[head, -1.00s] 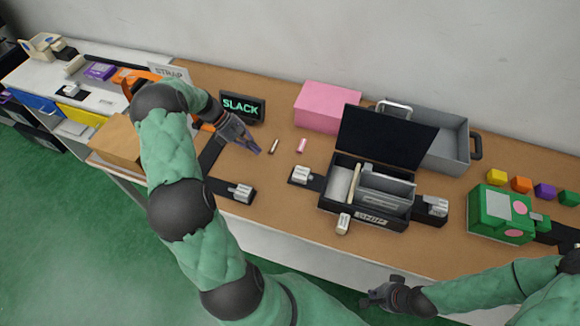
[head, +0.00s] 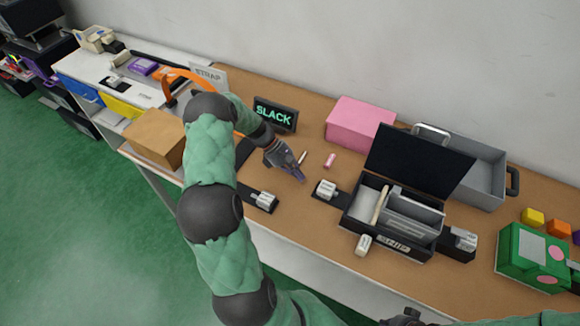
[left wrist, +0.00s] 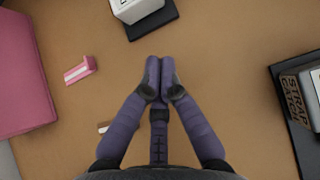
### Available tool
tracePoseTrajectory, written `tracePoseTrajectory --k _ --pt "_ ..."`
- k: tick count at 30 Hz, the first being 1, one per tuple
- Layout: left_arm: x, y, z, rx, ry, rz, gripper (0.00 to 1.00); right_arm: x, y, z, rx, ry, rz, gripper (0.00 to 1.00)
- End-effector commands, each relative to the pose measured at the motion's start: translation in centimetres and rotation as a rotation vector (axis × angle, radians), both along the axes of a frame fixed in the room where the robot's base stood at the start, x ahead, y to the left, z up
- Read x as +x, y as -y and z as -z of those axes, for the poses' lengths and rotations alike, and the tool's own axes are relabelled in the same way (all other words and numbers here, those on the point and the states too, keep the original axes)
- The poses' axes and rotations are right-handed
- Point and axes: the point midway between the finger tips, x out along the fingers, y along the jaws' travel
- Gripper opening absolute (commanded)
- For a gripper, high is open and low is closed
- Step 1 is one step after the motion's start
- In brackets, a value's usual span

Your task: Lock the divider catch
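An open black case (head: 440,247) with grey dividers inside and a raised lid stands on the bench. White catch blocks sit around it: one at its left side (head: 327,188), one at its front (head: 364,244) and one at its right side (head: 463,238). I cannot read which is the divider catch. My left gripper (head: 300,176) is shut and empty above the bench, left of the left block. In the left wrist view its fingertips (left wrist: 160,64) touch each other, apart from the white block (left wrist: 137,14) ahead. My right gripper (head: 405,318) barely shows at the bottom edge.
A block labelled strap catch (left wrist: 296,100) also shows in the head view (head: 264,200). A pink box (head: 358,123), small pink piece (head: 330,160), SLACK display (head: 275,114), grey tray (head: 487,180) and green box (head: 530,255) stand around. Bare bench lies below my left gripper.

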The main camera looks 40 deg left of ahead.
Motion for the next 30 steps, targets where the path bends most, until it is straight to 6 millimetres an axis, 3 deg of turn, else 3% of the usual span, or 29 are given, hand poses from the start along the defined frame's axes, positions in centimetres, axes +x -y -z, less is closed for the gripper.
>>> tracePoseTrajectory --k 2,9,25,30 --pt "0.3 1.0 1.2 0.000 0.000 0.003 0.00 0.0 0.0 0.5 0.000 0.000 0.000 0.00" --pt "1.2 3.9 0.9 0.000 0.001 0.003 0.00 0.0 0.0 0.9 0.000 0.000 0.000 0.00" --pt "1.5 4.8 0.8 0.000 0.000 0.001 0.00 0.0 0.0 0.8 0.000 0.000 0.000 0.00" --pt "2.3 7.4 0.5 -0.002 0.000 0.005 0.00 0.0 0.0 -0.5 0.000 0.000 0.000 0.00"
